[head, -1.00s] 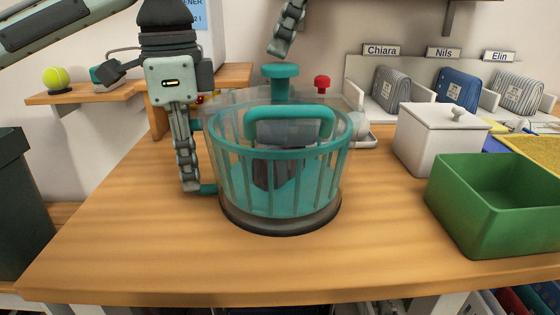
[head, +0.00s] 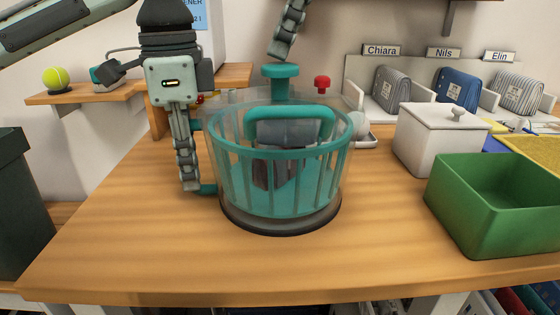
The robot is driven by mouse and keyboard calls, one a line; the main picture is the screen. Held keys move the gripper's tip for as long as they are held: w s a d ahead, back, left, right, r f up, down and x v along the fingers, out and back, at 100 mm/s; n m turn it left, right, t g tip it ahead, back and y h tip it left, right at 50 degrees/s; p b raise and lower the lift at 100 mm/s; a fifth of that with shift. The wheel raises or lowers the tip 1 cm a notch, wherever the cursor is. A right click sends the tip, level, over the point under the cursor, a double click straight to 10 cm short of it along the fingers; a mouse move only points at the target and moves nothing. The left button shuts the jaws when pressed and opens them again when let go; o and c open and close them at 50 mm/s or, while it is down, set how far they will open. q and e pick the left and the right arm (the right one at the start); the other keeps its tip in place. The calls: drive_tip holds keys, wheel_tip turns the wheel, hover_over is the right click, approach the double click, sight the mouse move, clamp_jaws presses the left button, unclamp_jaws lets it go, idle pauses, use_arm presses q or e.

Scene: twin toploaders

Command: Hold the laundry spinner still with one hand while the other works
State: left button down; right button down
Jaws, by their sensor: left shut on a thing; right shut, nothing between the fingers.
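The laundry spinner (head: 285,150) stands upright on the table, with a clear teal-ribbed tub, a dark base and a teal bar across its upper part. Grey laundry (head: 290,132) shows inside through the tub. A teal knob (head: 280,70) rises at its back. My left gripper (head: 188,188) points down at the spinner's left side, shut on its teal side handle (head: 208,189); the fingers hide part of the handle. My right gripper (head: 277,54) is shut and empty, its tips just above the knob in the picture; I cannot tell whether they touch.
A red knob (head: 322,84) is behind the spinner. A white lidded box (head: 430,145) and an open green bin (head: 490,215) stand to the right. Labelled bays with folded bags (head: 392,88) line the back. The table's front is clear.

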idle(0.6)
drive_tip(key=shift+f, duration=1.25)
drive_tip(key=shift+r, duration=1.35)
drive_tip(key=shift+r, duration=0.1)
drive_tip(key=shift+r, duration=2.9)
use_arm(q)
drive_tip(key=c, duration=1.5)
unclamp_jaws()
drive_tip(key=shift+o, duration=0.2)
drive_tip(key=shift+r, duration=0.1)
